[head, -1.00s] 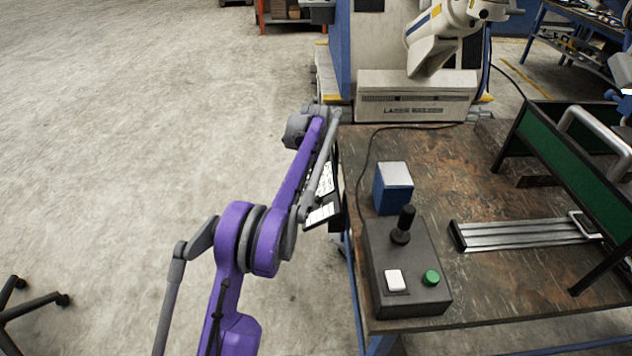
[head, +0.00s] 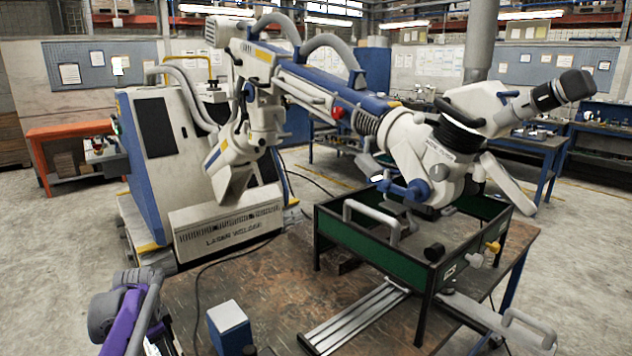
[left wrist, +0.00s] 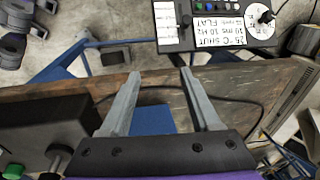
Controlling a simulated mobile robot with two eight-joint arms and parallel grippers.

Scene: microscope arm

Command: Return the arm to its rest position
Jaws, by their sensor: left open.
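The microscope arm (head: 335,90), white and blue, reaches from the laser welder cabinet (head: 160,150) to the right. Its microscope head (head: 440,160) with black eyepieces (head: 562,90) hangs over the green-sided frame (head: 375,242) on the workbench. A grey handle sticks out under the head. My left gripper (left wrist: 160,74) is open and empty in the left wrist view, its fingertips near the bench edge. Only my purple left arm shows at the lower left of the head view, well apart from the microscope arm. My right gripper is out of view.
On the workbench (head: 280,290) stand a blue box (head: 230,328) and a metal rail (head: 355,318). A black control box (left wrist: 40,120) with a joystick lies left in the wrist view, and a labelled control panel (left wrist: 210,24) ahead. A cable crosses the bench. Floor to the left is open.

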